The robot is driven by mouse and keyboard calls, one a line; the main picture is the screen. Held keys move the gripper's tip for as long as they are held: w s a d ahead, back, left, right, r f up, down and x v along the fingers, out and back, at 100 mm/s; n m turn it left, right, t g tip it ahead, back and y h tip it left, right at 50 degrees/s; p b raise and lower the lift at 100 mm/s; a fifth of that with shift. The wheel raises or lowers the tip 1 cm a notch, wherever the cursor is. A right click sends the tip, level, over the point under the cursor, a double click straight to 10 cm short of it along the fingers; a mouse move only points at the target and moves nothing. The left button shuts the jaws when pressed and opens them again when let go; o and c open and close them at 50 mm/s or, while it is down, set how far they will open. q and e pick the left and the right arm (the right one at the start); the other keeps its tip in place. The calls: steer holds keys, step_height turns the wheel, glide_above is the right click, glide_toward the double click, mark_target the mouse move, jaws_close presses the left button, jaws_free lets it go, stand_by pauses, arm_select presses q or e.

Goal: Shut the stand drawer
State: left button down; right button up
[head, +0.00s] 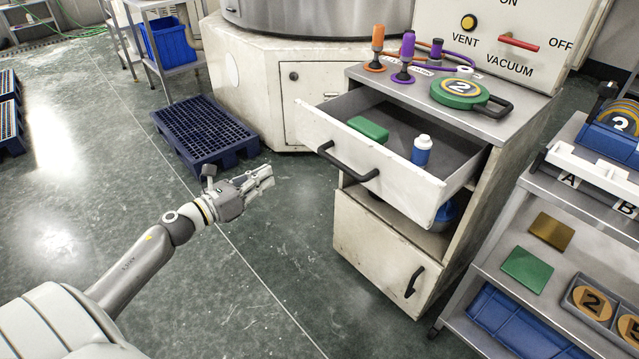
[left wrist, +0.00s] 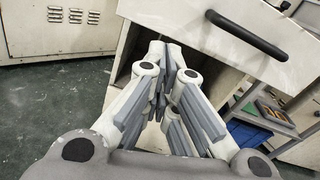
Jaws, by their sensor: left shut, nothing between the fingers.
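The stand drawer (head: 395,165) is pulled out of the white stand (head: 480,125), with a dark bar handle (head: 347,163) on its front. Inside it are a green block (head: 368,128) and a blue bottle with a white cap (head: 421,150). My left gripper (head: 268,175) is shut and empty, to the left of the drawer front and apart from it in the head view. In the left wrist view the shut fingers (left wrist: 158,92) point toward the stand, and the drawer handle (left wrist: 247,34) shows at upper right. My right gripper is not in view.
On the stand top are orange and purple handled tools (head: 377,48) and a green disc marked 2 (head: 460,93). A grey shelf cart (head: 500,225) stands close on the right. A blue pallet (head: 205,132) lies behind my left gripper. The floor in front is clear.

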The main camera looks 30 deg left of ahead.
arm_select(q)
steer(key=w+d+r+m, duration=0.1)
steer(key=w+d, duration=0.2)
steer(key=w, duration=0.3)
steer(key=w+d+r+m+h, duration=0.1)
steer(key=w+d, duration=0.2)
steer(key=w, duration=0.3)
steer(key=shift+w+d+m, duration=0.35)
steer(key=shift+m, duration=0.05)
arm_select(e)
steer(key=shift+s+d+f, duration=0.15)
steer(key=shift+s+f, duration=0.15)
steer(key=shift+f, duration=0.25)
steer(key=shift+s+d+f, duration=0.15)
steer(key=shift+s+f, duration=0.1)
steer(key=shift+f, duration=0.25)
